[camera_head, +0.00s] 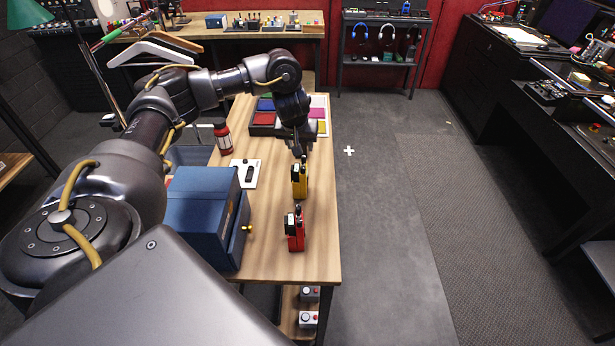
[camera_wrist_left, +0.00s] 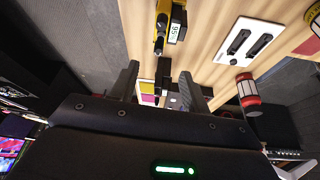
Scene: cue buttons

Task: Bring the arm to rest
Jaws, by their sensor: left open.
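My left arm reaches in from the left over the wooden table (camera_head: 318,255). My left gripper (camera_head: 299,150) points down above the table, between the tray of coloured pads (camera_head: 264,118) and a yellow handheld device (camera_head: 300,182). In the left wrist view, the gripper (camera_wrist_left: 160,85) has its two fingers apart. The yellow device (camera_wrist_left: 172,22), with a numbered label, shows just beyond the fingers. A small black part of it lies near the gap between them; I cannot tell whether it touches. A red handheld device (camera_head: 295,230) stands nearer on the table. My right gripper is out of view.
A blue box (camera_head: 200,215) stands at the table's left edge. Two small button boxes (camera_head: 309,319) sit on the lower shelf. The floor right of the table is clear.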

